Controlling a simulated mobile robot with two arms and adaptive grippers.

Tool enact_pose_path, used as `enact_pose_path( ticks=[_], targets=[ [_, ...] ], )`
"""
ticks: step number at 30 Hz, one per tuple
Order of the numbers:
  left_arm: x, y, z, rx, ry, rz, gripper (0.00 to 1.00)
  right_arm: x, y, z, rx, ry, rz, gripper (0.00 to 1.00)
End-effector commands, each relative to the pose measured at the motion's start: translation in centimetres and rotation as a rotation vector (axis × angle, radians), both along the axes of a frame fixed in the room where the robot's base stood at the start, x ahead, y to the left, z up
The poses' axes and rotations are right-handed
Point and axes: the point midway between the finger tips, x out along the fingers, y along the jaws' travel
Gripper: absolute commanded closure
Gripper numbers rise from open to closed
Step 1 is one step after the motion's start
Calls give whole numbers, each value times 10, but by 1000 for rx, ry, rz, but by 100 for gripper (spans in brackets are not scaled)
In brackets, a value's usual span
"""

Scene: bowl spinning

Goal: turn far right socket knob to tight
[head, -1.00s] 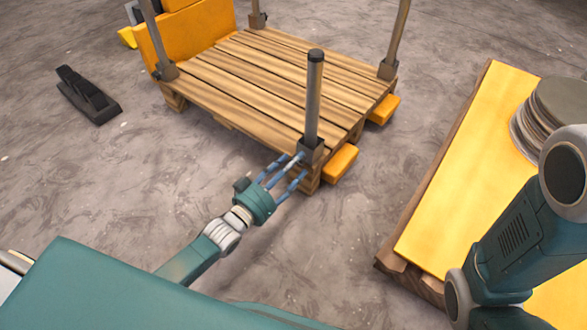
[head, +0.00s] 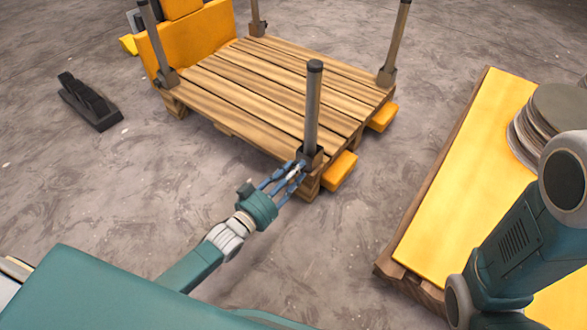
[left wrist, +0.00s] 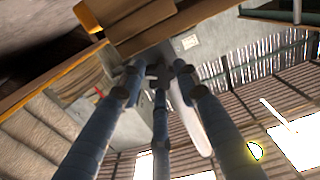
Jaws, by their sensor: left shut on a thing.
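A wooden pallet (head: 262,84) stands on the floor with a grey post in a socket at each corner. The post nearest me (head: 313,110) stands upright in a dark socket (head: 309,156). My left gripper (head: 299,170) is at this socket, its blue fingers drawn together on the side facing me. In the left wrist view the fingertips (left wrist: 158,76) close around a small dark knob (left wrist: 153,73), mostly hidden by the fingers. How far the knob is turned cannot be seen. My right gripper is not in view.
Yellow forks (head: 341,171) stick out under the pallet, with a yellow truck body (head: 190,45) behind it. A yellow-topped table (head: 452,190) with stacked grey discs (head: 552,118) stands at the right. A black pedal-like object (head: 90,101) lies on the floor at left.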

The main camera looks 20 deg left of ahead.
Motion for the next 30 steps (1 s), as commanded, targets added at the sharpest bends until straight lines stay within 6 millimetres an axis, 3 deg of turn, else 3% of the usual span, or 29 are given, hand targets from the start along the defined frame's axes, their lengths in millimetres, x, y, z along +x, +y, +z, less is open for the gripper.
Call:
enact_pose_path(
  ticks=[5, 6, 9, 20, 30],
  targets=[
    [1, 1, 1, 1, -5, 0, 95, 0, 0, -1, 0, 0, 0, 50],
    [1, 1, 1, 1, -6, 0, 67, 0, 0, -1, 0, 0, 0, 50],
    [1, 1, 1, 1, -5, 0, 50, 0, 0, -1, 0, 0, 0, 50],
    [-5, 2, 0, 0, -2, -1, 50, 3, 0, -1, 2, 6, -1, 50],
    [-66, 24, -1, 1, 0, 0, 50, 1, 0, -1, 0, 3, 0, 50]
  ],
)
